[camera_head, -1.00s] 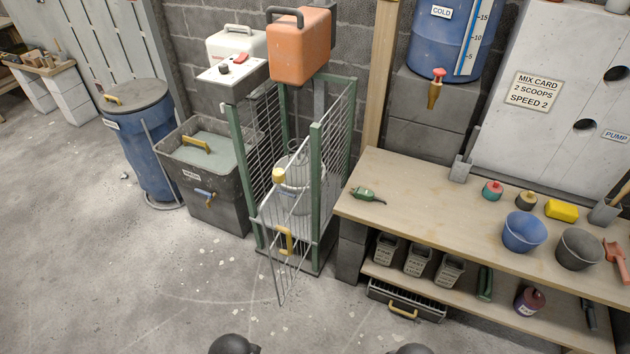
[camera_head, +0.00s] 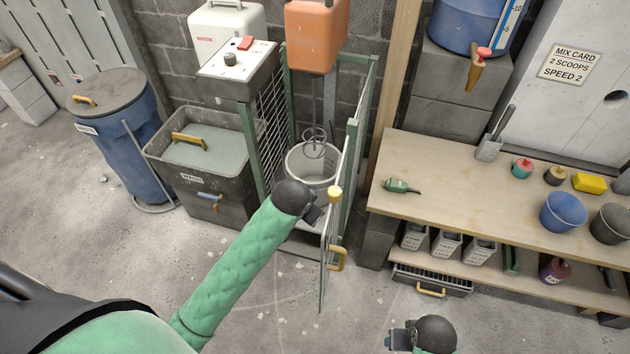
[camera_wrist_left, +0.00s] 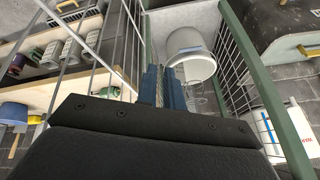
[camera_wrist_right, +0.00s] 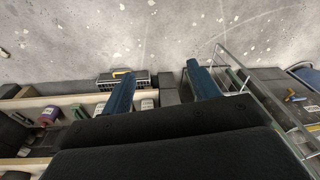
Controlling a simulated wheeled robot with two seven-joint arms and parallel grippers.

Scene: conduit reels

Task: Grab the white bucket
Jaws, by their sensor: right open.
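The white bucket (camera_head: 325,165) stands upright inside the green-framed wire cage, under the mixer's whisk (camera_head: 314,140). My left arm reaches across to the cage's open front. The left gripper (camera_head: 315,214) is in front of and below the bucket, beside the open wire gate (camera_head: 328,250). In the left wrist view the bucket (camera_wrist_left: 188,43) is just beyond the fingertips (camera_wrist_left: 163,72), with no visible grip on it. The left fingers are close together; whether they are fully shut is unclear. My right gripper (camera_head: 390,340) is low at the front, its fingers apart and empty in the right wrist view (camera_wrist_right: 160,70).
The gate's yellow handle (camera_head: 338,258) is right of my left gripper. A grey wash tub (camera_head: 205,170) and blue bin (camera_head: 125,140) stand left. A wooden bench (camera_head: 440,180) with a green tool and buckets stands right. The floor in front is clear.

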